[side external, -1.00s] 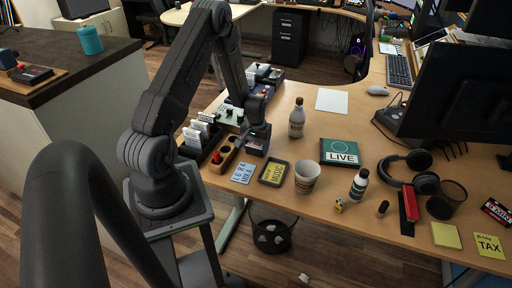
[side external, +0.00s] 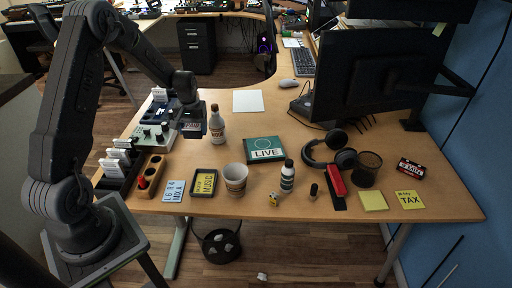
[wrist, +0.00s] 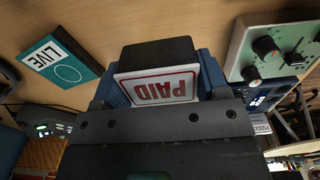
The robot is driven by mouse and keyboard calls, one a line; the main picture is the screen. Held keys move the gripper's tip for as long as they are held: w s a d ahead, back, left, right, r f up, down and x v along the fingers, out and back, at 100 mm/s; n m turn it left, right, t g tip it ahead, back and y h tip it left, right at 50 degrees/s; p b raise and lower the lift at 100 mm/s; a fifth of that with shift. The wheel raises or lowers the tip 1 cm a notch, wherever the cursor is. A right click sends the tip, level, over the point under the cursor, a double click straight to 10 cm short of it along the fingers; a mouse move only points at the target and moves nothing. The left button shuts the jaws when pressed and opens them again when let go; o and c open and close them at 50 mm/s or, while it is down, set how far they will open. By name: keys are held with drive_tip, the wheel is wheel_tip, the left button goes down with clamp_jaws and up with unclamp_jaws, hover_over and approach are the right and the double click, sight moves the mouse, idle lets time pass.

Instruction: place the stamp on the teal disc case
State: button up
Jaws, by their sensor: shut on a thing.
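In the wrist view the stamp (wrist: 158,80) is a dark block with a white face reading PAID in red, gripped between the blue-grey fingers (wrist: 160,88). The teal disc case (side external: 264,149), marked LIVE, lies flat on the desk to the right of the gripper. It also shows at the left of the wrist view (wrist: 75,55), apart from the stamp.
A bottle (side external: 216,126) stands between my gripper and the case. A paper cup (side external: 235,178), a small dark-labelled bottle (side external: 287,176) and headphones (side external: 330,150) stand around the case. A wooden holder (side external: 150,175) and a green control box (side external: 152,134) are at left.

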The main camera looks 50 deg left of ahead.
drive_tip(key=w+d+r, duration=0.2)
drive_tip(key=w+d, duration=0.2)
drive_tip(key=w, duration=0.5)
hover_over(255, 152)
wheel_tip(255, 152, down, 7)
drive_tip(key=shift+s+r, duration=0.1)
drive_tip(key=shift+f, duration=2)
drive_tip(key=shift+f, duration=0.2)
drive_tip(key=o, duration=0.9)
